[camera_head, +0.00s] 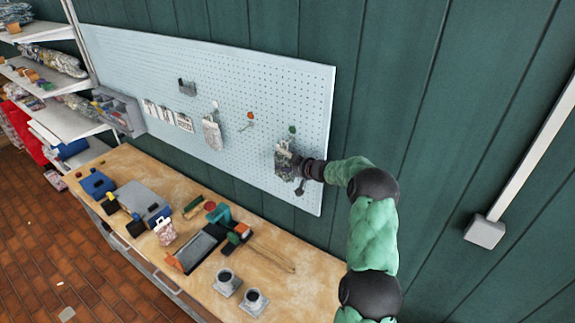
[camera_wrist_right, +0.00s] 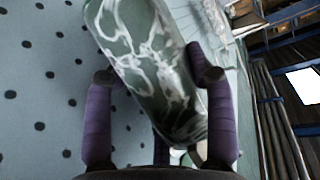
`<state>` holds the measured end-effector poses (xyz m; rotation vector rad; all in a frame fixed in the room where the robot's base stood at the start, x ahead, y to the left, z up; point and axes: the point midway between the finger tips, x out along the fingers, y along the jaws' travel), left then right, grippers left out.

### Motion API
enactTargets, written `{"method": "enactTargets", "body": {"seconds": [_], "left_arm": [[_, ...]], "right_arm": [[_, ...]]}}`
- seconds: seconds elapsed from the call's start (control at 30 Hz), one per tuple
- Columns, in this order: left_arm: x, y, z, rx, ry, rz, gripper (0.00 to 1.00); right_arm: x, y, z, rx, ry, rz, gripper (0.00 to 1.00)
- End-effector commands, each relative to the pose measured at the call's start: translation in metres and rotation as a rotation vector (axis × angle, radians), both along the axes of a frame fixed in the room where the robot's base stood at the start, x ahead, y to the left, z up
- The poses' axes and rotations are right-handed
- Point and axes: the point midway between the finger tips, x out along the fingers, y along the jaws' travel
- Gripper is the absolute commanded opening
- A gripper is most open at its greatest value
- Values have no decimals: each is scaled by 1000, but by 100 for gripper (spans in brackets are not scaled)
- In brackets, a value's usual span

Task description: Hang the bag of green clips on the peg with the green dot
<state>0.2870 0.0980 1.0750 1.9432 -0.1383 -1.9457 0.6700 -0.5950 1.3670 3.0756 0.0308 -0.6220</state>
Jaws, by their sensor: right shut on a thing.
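The bag of green clips (camera_head: 284,158) is a clear, shiny bag with dark green contents. It is upright against the pegboard (camera_head: 240,85), just below the green dot (camera_head: 292,129). My right gripper (camera_head: 302,171) is shut on it from the right. In the right wrist view the bag (camera_wrist_right: 150,70) lies tilted between the two purple fingers of the gripper (camera_wrist_right: 157,78), close to the perforated board. The peg below the green dot is mostly hidden by the bag, so I cannot tell whether the bag is on it. My left gripper is not in view.
Another bag (camera_head: 212,134) hangs below a white dot. A bare peg shows by the orange dot (camera_head: 250,115). The workbench (camera_head: 310,285) below holds trays, tools, a small patterned bag (camera_head: 165,232) and two dark cups (camera_head: 226,276). Shelves stand at the left.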

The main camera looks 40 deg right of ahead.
Motion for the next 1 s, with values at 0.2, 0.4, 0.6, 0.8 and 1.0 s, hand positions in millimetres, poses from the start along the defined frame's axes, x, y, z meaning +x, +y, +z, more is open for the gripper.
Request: {"method": "enactTargets", "body": {"seconds": [0.2, 0.4, 0.6, 0.8, 1.0], "left_arm": [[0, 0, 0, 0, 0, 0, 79], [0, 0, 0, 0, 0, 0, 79], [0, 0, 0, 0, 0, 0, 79], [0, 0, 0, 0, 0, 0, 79], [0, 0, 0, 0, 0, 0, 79]], "right_arm": [[0, 0, 1, -1, -1, 0, 19], [0, 0, 1, -1, -1, 0, 83], [0, 0, 0, -1, 0, 0, 83], [-3, 0, 1, 0, 1, 0, 83], [-25, -2, 11, -1, 0, -3, 83]]}}
